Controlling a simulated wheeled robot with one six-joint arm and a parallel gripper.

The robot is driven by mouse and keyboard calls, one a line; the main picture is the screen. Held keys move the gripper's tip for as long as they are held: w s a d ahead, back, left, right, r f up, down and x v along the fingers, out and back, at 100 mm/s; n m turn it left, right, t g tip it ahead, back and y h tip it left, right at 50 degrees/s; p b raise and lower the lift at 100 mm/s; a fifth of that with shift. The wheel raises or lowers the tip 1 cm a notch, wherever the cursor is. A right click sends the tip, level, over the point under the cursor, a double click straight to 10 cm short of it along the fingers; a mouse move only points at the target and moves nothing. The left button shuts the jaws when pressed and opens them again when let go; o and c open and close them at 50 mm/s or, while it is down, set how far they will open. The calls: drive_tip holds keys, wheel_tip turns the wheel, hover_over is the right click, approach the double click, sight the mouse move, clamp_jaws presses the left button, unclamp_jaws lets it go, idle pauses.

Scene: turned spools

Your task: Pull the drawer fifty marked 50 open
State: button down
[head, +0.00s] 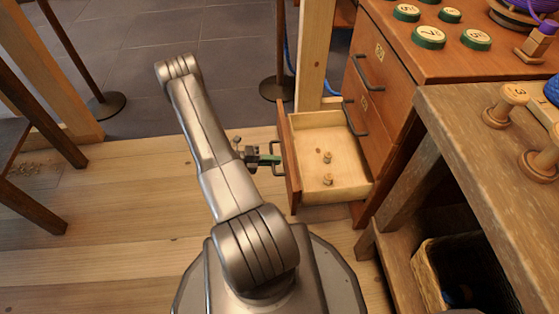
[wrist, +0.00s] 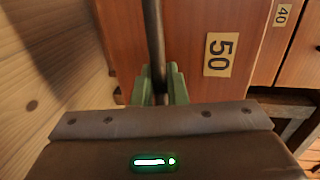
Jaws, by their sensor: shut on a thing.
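The drawer fifty (head: 290,165) is the lowest drawer of the reddish wooden cabinet and stands well out, its pale inside showing. In the wrist view its front (wrist: 185,50) bears a label marked 50 (wrist: 221,54). Its dark bar handle (wrist: 154,40) runs between the green fingers of my gripper (wrist: 160,88). My gripper (head: 270,158) is shut on this handle, in front of the drawer at its left side in the head view. Two small wooden spools (head: 327,157) lie in the drawer.
Two shut drawers (head: 370,75) with dark handles are above; the wrist view shows a label 40 (wrist: 283,14). A worn wooden bench (head: 455,115) with spools stands at the right, a dark basket (head: 430,275) below it. Bare floor (head: 120,220) lies to the left.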

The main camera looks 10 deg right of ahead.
drive_tip(key=shift+w+a, duration=0.15)
drive_tip(key=shift+a, duration=0.55)
drive_tip(key=c, duration=1.5)
unclamp_jaws()
drive_tip(key=shift+c, duration=0.2)
drive_tip(key=p+v, duration=0.3)
drive_tip(key=v, duration=1)
drive_tip(key=shift+a, duration=0.4)
drive_tip(key=b+x, duration=0.3)
drive_tip(key=x, duration=1.1)
